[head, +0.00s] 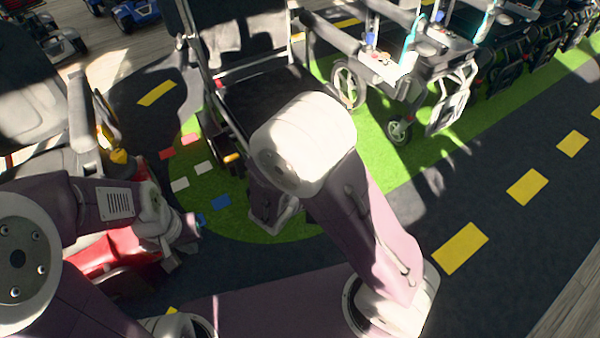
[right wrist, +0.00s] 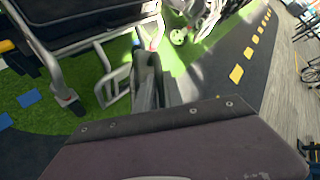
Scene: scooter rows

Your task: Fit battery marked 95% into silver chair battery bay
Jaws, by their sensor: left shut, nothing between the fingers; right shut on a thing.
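The silver-framed chair (head: 222,84) with a black seat stands on the green patch, partly hidden behind my right arm. Its seat and silver frame (right wrist: 82,43) also show at the upper left of the right wrist view. My right gripper is hidden behind its arm in the head view. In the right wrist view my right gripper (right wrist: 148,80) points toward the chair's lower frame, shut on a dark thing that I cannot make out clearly. I cannot read a 95% mark anywhere, and no battery bay is clear. My left gripper (head: 184,238) is shut and empty, beside the red scooter.
A red scooter (head: 118,250) with a grey seat stands at the left. More wheeled frames (head: 395,75) stand at the upper right, with a row of black units (head: 505,75) beyond. The dark lane (head: 500,225) with yellow dashes at the right is clear.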

